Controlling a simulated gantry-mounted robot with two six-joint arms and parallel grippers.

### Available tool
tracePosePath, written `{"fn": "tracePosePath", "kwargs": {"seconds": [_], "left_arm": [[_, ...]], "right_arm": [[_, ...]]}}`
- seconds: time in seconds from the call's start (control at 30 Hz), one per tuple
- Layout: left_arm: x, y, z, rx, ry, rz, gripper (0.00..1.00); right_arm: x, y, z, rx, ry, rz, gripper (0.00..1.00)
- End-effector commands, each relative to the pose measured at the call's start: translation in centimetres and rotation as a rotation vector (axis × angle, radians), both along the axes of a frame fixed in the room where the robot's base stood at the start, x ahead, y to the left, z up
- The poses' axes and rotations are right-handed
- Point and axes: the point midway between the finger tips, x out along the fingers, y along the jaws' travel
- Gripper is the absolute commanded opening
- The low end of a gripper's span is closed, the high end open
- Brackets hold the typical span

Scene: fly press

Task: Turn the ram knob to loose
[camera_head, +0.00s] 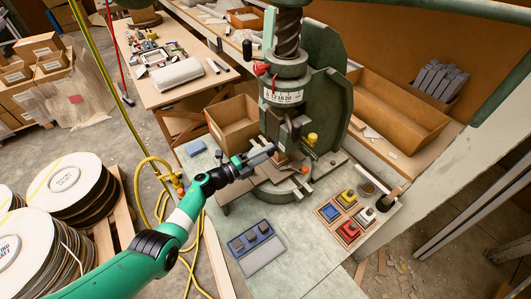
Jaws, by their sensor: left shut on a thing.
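The green fly press (322,75) stands on the bench, with its dark screw and a white number scale (283,97) above the ram (288,130). My left gripper (271,150) reaches in from the left to the lower end of the ram. Its fingers are shut on a small part there, which looks like the ram knob; the fingers cover most of it, so its turned position cannot be read. A red knob (261,69) and a yellow knob (312,138) sit elsewhere on the press. My right gripper is out of view.
A blue-grey tray (262,257) with dark blocks lies in front. A wooden holder with coloured pieces (348,231) stands at right. An open cardboard box (232,115) is behind my gripper. Yellow cable (150,165) and large reels (75,190) are at left.

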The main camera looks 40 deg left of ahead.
Motion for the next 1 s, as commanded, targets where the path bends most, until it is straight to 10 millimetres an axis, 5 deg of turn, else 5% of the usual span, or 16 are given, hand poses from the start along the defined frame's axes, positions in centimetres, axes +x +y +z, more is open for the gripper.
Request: {"fn": "tracePosePath", "kwargs": {"seconds": [0.2, 0.23, 0.37, 0.77, 1.0], "left_arm": [[0.0, 0.0, 0.0, -0.001, -0.001, 0.0, 0.0], [0.0, 0.0, 0.0, -0.001, -0.001, 0.0, 0.41], [0.0, 0.0, 0.0, 0.0, -0.001, 0.0, 0.64], [-0.7, 0.3, 0.2, 0.001, 0.0, 0.002, 0.66], [-5.6, 1.3, 0.5, -0.001, 0.001, 0.005, 0.66]], "right_arm": [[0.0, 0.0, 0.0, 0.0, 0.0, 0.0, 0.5], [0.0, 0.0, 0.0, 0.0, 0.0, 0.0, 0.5], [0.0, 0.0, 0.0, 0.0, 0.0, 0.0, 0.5], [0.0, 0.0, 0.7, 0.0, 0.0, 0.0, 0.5], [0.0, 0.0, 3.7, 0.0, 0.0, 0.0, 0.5]]}}
